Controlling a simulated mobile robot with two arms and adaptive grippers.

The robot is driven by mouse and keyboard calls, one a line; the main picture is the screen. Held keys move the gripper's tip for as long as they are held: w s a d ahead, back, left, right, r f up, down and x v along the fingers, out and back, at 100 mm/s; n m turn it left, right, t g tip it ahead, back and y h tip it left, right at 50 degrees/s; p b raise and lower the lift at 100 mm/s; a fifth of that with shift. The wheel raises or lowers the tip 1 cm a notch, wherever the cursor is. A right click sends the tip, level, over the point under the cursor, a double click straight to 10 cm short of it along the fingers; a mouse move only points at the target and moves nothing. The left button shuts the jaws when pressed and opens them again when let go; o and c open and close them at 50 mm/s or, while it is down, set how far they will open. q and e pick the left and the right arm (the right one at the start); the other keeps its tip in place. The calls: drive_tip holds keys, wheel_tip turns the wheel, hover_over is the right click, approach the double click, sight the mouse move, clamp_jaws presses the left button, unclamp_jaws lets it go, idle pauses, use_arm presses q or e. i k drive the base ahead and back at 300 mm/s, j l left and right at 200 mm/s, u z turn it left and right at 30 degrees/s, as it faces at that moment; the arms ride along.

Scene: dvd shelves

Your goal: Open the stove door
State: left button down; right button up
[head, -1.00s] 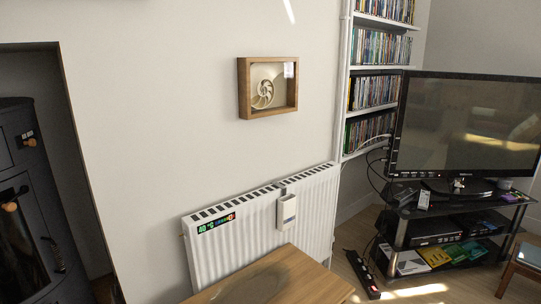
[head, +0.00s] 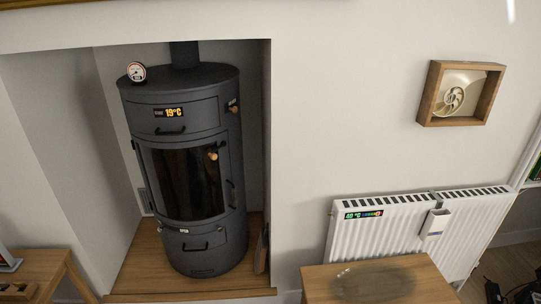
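A dark grey cylindrical stove (head: 185,160) stands upright in a wall alcove on the left of the head view. Its curved door (head: 187,178) has a dark glass pane and appears shut. A small wooden knob (head: 213,156) shows at the door's upper right, and a dark vertical handle (head: 231,194) is on its right side. A drawer-like panel with a handle (head: 170,130) is above the door and another handle (head: 195,246) is below it. Neither of my grippers is in view.
A white radiator (head: 400,235) is on the wall to the right, with a small wooden table (head: 425,283) in front of it. Another wooden table (head: 55,270) is at the lower left. The alcove has a wooden floor edge (head: 190,293). A framed shell (head: 460,93) hangs on the wall.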

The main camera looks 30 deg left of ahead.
sight(185, 187)
drive_tip(key=u, duration=1.4)
